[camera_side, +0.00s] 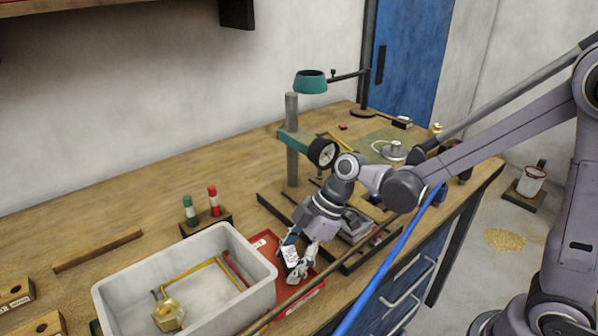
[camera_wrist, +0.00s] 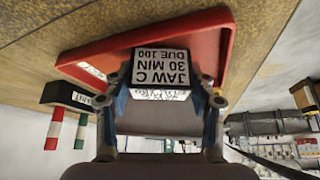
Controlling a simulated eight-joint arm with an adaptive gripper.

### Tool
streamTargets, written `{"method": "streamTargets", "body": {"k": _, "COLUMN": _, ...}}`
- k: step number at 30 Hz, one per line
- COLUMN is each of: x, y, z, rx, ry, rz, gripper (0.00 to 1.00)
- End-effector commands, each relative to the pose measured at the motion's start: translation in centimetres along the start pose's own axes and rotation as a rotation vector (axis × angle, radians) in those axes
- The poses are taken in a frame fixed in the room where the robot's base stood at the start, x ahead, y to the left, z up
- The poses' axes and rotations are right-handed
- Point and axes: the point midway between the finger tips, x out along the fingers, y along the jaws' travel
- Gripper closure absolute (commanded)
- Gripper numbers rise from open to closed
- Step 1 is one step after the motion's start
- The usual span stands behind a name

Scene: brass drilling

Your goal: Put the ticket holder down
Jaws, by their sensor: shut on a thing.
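My gripper (camera_side: 298,262) is shut on the ticket holder (camera_side: 289,255), low at the red tray (camera_side: 264,242) in the side view. In the wrist view the ticket holder (camera_wrist: 162,68) sits between the two fingers of my gripper (camera_wrist: 163,92). Its white card with black print reads "JAW C 30 MIN DUE 100". The red tray (camera_wrist: 85,54) with its raised rim lies behind the holder there. I cannot tell whether the holder's base touches the tray, as the fingers hide its lower part.
A white bin (camera_side: 262,272) with a brass part (camera_side: 168,314) stands just left of the tray. A block with a green and a red marker (camera_side: 214,201) is behind it. The drill stand (camera_side: 292,160) rises behind my gripper. The table's front edge is close.

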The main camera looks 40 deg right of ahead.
Motion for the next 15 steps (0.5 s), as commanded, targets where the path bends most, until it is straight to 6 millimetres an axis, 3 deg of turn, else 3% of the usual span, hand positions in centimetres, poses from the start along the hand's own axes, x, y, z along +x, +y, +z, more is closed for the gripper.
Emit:
{"method": "streamTargets", "body": {"k": 14, "x": 0.71, "y": -0.01, "z": 0.45, "rx": 0.0, "ry": 0.0, "rz": 0.0, "gripper": 0.76}}
{"method": "streamTargets", "body": {"k": 15, "x": 0.76, "y": 0.0, "z": 0.47, "rx": 0.0, "ry": 0.0, "rz": 0.0, "gripper": 0.41}}
